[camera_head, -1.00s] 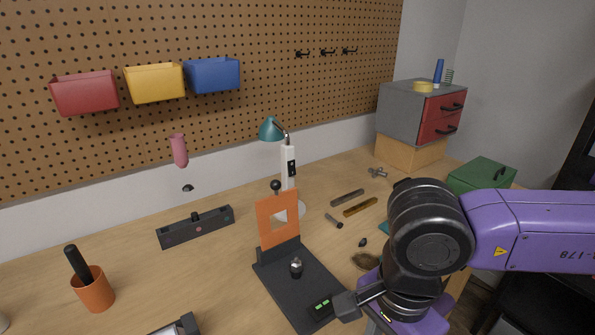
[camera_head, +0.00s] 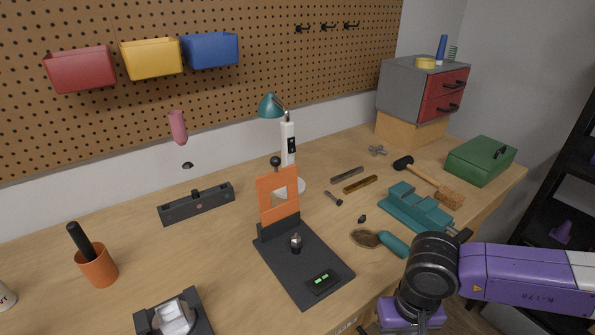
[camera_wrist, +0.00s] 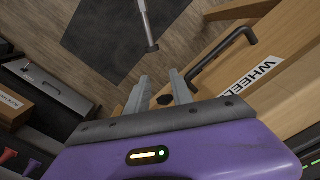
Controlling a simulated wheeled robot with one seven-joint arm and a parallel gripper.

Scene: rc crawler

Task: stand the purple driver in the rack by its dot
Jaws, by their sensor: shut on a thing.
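My gripper (camera_wrist: 160,88) fills the lower middle of the wrist view, its two grey fingers a little apart. A small dark thing (camera_wrist: 165,100) shows between them, close to the palm; I cannot tell what it is. In the head view my gripper's purple body (camera_head: 408,312) is at the bottom edge, off the bench front, with the fingers out of sight. A dark rack-like block (camera_head: 197,204) with a small pinkish dot lies at the bench's back left. A pink handle (camera_head: 178,127) shows above it. I cannot make out a purple driver.
A drawer front (camera_wrist: 282,60) with a black handle (camera_wrist: 225,62) is close to my fingers. A black base with an orange plate (camera_head: 278,196) stands mid-bench. An orange cup (camera_head: 98,267) stands left.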

